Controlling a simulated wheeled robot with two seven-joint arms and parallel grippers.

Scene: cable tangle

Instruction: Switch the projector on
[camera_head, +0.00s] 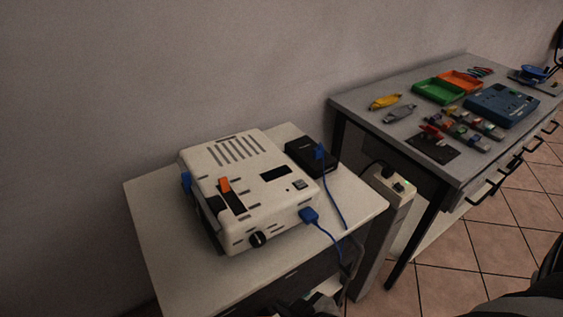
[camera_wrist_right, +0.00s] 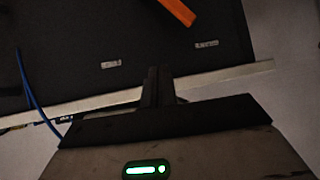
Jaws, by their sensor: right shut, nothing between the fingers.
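The white projector (camera_head: 243,188) sits on a small pale table at the middle of the head view. Its top has vent slots, an orange lever (camera_head: 224,185) in a dark slot, a dark panel and a small rocker switch (camera_head: 299,184). A black knob (camera_head: 258,239) is on its front, and a blue plug (camera_head: 309,215) with a blue cable is at its right front corner. My right gripper (camera_head: 348,262) is low at the table's front right edge, apart from the projector. Its fingers are together and empty in the right wrist view (camera_wrist_right: 158,86). My left gripper is out of view.
A black box (camera_head: 311,157) with a blue plug stands behind the projector. The grey bench (camera_head: 355,104) at right holds trays and tools. An orange piece (camera_wrist_right: 178,10) and dark surface show in the wrist view.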

